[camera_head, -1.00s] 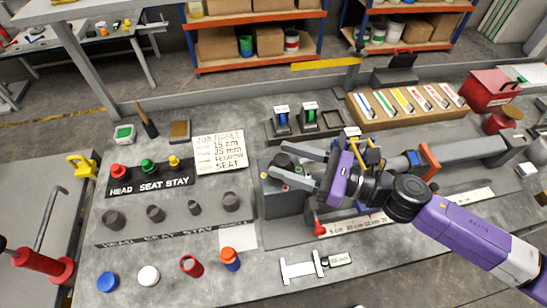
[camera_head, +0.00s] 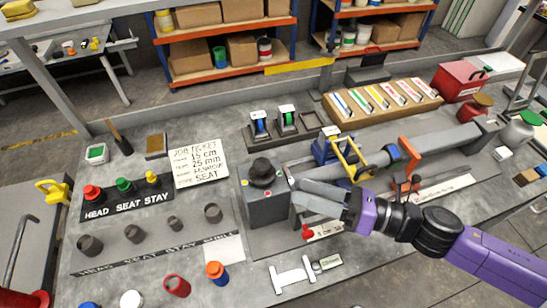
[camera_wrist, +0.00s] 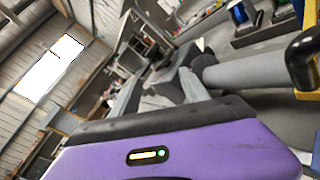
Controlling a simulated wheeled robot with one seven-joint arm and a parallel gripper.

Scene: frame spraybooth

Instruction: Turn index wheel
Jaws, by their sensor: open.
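A black round knob (camera_head: 262,171), which looks like the index wheel, sits on top of a grey box (camera_head: 268,208) at the left end of a bench fixture. A small red button and a green button are on the box's top. My gripper (camera_head: 298,196) is open and empty, with its two grey fingers pointing left, just right of the box and apart from the knob. I cannot tell whether the fingertips touch the box. In the wrist view my purple gripper body fills the lower part, and the knob cannot be made out.
A grey tube (camera_head: 440,150) runs right from the fixture, with a yellow-handled blue clamp (camera_head: 340,155) and an orange part (camera_head: 408,155) by it. A job ticket (camera_head: 201,163), a button panel (camera_head: 125,197) and several grey pegs stand left. A caliper (camera_head: 293,273) lies in front.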

